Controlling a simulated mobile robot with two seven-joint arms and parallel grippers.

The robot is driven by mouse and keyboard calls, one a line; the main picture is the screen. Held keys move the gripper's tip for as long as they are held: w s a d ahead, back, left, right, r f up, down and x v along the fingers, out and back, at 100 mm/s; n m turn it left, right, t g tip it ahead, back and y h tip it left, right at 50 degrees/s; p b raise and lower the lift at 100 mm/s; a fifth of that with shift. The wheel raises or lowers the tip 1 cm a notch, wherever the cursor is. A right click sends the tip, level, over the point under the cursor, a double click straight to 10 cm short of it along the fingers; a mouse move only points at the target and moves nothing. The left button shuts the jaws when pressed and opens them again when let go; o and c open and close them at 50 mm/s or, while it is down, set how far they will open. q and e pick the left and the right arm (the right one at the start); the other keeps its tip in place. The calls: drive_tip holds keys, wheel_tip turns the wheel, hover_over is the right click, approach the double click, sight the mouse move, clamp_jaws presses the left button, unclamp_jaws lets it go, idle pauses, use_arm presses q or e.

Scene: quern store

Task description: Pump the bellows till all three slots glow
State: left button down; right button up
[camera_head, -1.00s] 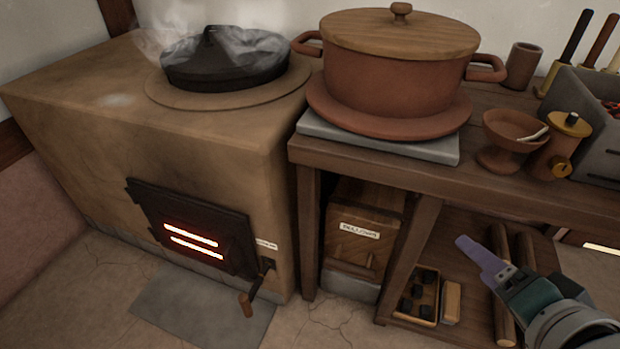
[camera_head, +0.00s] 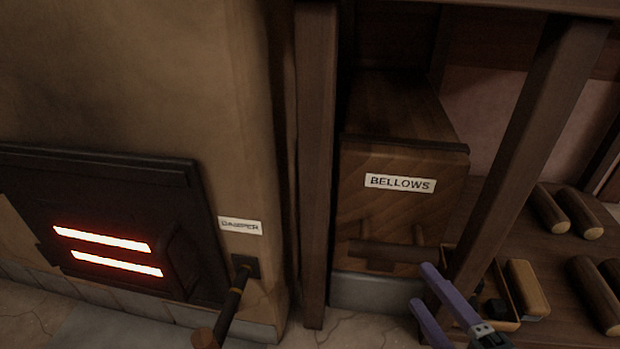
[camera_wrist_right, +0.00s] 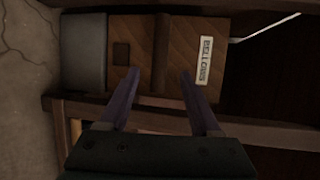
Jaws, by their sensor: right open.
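The bellows (camera_head: 395,212) is a wooden box with a labelled front under the bench, with a horizontal bar handle (camera_head: 385,252) low on it. Two slots (camera_head: 108,252) glow bright in the black stove door (camera_head: 110,185) at left; I see no third glowing slot. My right gripper (camera_head: 422,286), with purple fingers, is open and empty, just below and right of the handle in the head view. In the right wrist view its fingertips (camera_wrist_right: 159,74) point at the bellows front (camera_wrist_right: 180,45), apart on either side of the handle's line; contact cannot be told. My left gripper is not in view.
A damper lever (camera_head: 233,300) sticks out beside the stove door. Bench legs (camera_head: 318,160) and a slanted post (camera_head: 520,150) frame the bellows. A small box of dark lumps (camera_head: 490,298), a wooden block (camera_head: 527,288) and several logs (camera_head: 592,290) lie at right.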

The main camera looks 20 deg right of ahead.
sight(402, 261)
drive_tip(key=b+x, duration=0.4)
drive_tip(key=x, duration=0.4)
drive_tip(key=shift+f+b, duration=0.2)
drive_tip(key=shift+b, duration=0.15)
drive_tip(key=shift+w+d, duration=0.15)
drive_tip(key=shift+w, duration=0.45)
drive_tip(key=c, duration=0.7)
clamp_jaws()
drive_tip(key=shift+r, duration=0.1)
